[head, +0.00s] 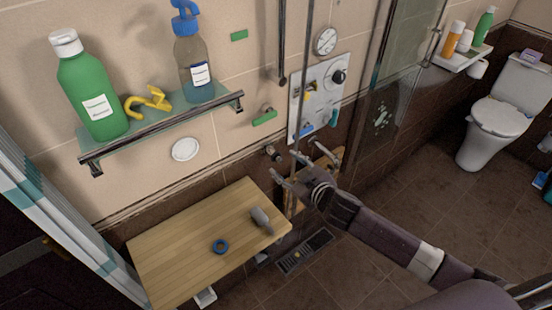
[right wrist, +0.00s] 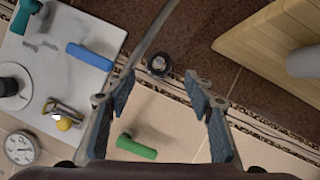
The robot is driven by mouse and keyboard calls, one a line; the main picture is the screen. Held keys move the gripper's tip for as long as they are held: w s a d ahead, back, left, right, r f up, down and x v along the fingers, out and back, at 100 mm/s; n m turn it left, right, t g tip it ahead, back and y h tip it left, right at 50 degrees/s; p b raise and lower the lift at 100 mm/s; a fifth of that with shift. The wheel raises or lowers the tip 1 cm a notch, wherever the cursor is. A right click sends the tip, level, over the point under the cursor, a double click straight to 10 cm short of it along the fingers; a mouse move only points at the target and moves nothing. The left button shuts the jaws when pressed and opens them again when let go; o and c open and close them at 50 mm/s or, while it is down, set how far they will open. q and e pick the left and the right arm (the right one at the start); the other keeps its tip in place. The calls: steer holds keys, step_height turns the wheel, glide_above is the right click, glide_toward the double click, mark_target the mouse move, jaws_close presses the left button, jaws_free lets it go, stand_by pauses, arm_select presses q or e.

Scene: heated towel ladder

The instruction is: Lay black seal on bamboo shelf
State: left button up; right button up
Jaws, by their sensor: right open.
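The bamboo shelf (head: 180,250) is a light wooden board at the lower left of the head view; its edge also shows at the upper right of the right wrist view (right wrist: 262,42). A small dark round fitting with a black ring, probably the black seal (head: 271,153), sits at the wall just above and right of the shelf. It shows beyond my fingertips in the right wrist view (right wrist: 158,65); whether the ring is loose is unclear. My right gripper (head: 284,165) is open and empty, close to this fitting, its fingers apart in the right wrist view (right wrist: 160,97). My left gripper is not visible.
A blue ring (head: 220,246) and a grey cylindrical piece (head: 262,218) lie on the bamboo shelf, with bare wood around them. A glass shelf (head: 150,125) with bottles is above. A white panel (head: 318,98) with fittings is on the wall. A green piece (right wrist: 136,148) is near my fingers.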

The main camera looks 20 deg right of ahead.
mark_target(281, 161)
steer(key=shift+w+f, duration=0.15)
steer(key=shift+w, duration=0.45)
steer(key=p+x, duration=0.1)
steer(key=x, duration=0.3)
steer(key=shift+w+a+f, duration=0.1)
steer(key=shift+w+f, duration=0.1)
steer(key=shift+w, duration=0.1)
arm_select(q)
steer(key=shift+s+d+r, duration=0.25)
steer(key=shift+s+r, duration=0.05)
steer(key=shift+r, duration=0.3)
arm_select(e)
steer(key=shift+w+a+f, duration=0.1)
steer(key=shift+w+f, duration=0.2)
steer(key=shift+w, duration=0.3)
steer(key=c, duration=1.2)
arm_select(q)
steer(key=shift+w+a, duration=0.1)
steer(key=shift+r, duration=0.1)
arm_select(e)
steer(key=shift+s, duration=0.15)
arm_select(q)
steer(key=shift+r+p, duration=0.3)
steer(key=shift+p, duration=0.1)
arm_select(e)
steer(key=shift+s+d, duration=0.35)
steer(key=shift+s, duration=0.4)
